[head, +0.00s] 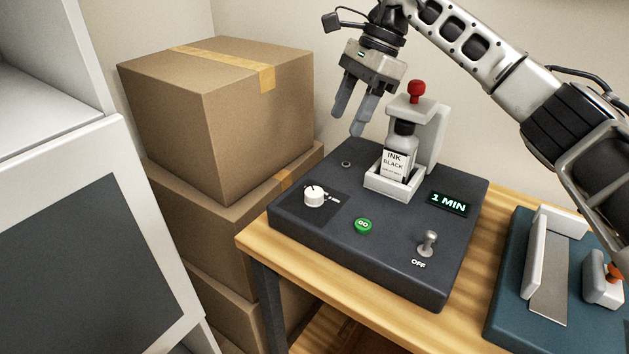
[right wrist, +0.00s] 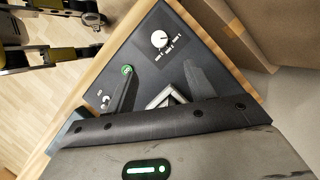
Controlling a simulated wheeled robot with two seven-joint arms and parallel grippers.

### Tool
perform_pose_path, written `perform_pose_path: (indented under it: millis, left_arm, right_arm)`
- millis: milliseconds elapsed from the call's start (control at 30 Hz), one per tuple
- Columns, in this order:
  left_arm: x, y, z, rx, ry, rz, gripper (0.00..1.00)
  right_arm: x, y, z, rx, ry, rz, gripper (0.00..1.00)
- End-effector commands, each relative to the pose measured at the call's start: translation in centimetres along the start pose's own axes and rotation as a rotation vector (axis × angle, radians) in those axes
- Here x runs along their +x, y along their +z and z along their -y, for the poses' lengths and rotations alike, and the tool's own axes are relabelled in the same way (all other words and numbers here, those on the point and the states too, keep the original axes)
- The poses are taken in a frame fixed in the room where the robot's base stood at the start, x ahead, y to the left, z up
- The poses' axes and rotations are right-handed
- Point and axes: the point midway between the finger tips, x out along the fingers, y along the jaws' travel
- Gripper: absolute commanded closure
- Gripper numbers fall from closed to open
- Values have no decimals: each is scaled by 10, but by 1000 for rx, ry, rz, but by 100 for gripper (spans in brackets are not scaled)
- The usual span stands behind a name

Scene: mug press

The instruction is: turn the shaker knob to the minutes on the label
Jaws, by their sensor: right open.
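The shaker (head: 380,280) is a dark box on a wooden table. Its white knob (head: 314,196) sits at the left of the top face, with small scale marks beside it; it also shows in the right wrist view (right wrist: 160,39). A bottle labelled "INK BLACK" (head: 396,162) stands in the white holder under a red-topped clamp (head: 416,92). The label's smallest line is too small to read. The display (head: 449,203) shows "1 MIN". My right gripper (head: 346,124) is open and empty, above and behind the knob, left of the clamp. My left gripper is not seen.
A green GO button (head: 363,226) and a lever switch (head: 429,242) marked OFF are on the shaker. A blue device (head: 520,310) stands on the table at right. Stacked cardboard boxes (head: 215,110) are at left, beside a white cabinet (head: 70,150).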

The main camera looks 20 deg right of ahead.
Motion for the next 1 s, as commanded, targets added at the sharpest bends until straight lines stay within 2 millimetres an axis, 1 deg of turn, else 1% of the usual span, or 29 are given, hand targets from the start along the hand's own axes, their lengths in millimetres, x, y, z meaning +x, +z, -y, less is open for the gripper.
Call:
perform_pose_path:
  millis: [167,400,600,700,800,1000]
  left_arm:
    - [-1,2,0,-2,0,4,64]
    - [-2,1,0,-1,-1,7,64]
    - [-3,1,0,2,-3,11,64]
    - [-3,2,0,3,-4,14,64]
    - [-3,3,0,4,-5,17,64]
    - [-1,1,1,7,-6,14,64]
  right_arm:
    - [31,0,-1,0,7,1,46]
    - [84,1,-1,0,6,3,46]
    - [124,2,-1,-1,5,4,46]
    - [138,2,-1,0,4,5,46]
    - [147,2,-1,0,3,4,46]
    - [154,2,-1,0,1,5,46]
